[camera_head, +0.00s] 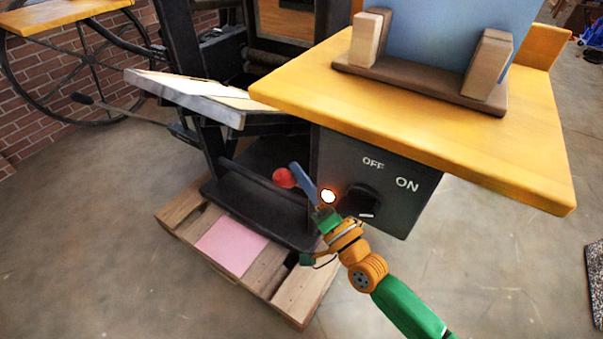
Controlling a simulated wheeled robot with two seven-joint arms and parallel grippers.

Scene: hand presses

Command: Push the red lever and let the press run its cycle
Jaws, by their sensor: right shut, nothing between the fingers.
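The red lever shows as a round red knob (283,178) on the left side of the dark control box (335,160), low beside the press (265,205). Its shaft is hidden. My right gripper (296,170) comes in from the lower right on a green and orange arm. Its blue fingers are shut with nothing between them. The fingertips overlap the right edge of the red knob in the picture; I cannot tell whether they touch it. A bright round light (328,195) glows on the box beside the gripper. My left gripper is not in view.
A black dial (363,201) sits under OFF and ON labels. A yellow wooden tabletop (440,120) overhangs the box and holds a blue panel (440,35). A slanted bed (185,90) juts out left. A pink sheet (230,246) lies on a wooden pallet (290,300).

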